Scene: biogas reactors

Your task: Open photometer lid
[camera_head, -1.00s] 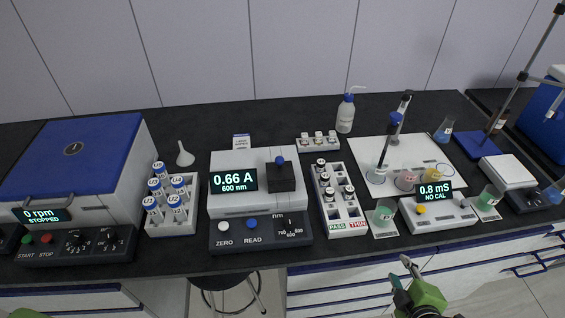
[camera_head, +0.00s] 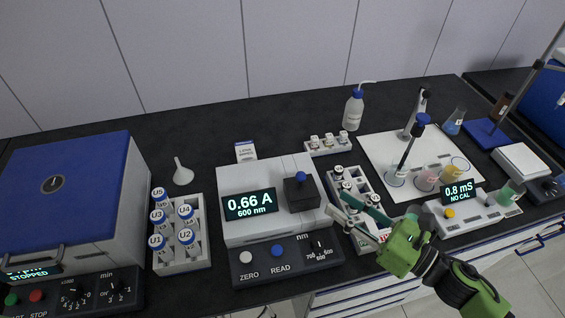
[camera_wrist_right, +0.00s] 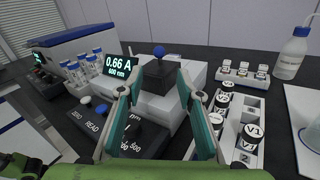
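The photometer (camera_head: 232,181) is a white box with a display reading 0.66 A, 600 nm; the wrist view shows it too (camera_wrist_right: 185,120). Its lid (camera_head: 302,195) is a black block with a blue knob (camera_head: 301,176) on top, and it looks closed. In the wrist view, the lid (camera_wrist_right: 158,77) and knob (camera_wrist_right: 158,51) stand beyond the fingertips. My right gripper (camera_head: 333,199) is open and empty, to the right of the lid and apart from it. Its fingers (camera_wrist_right: 155,80) frame the lid in the wrist view.
A vial rack (camera_head: 348,222) stands right of the photometer, partly under my right gripper. A tube rack (camera_head: 170,265) and the blue-lidded centrifuge (camera_head: 70,185) are on the left. A wash bottle (camera_head: 353,108) and small rack (camera_head: 328,147) stand behind. Bench behind the photometer is mostly clear.

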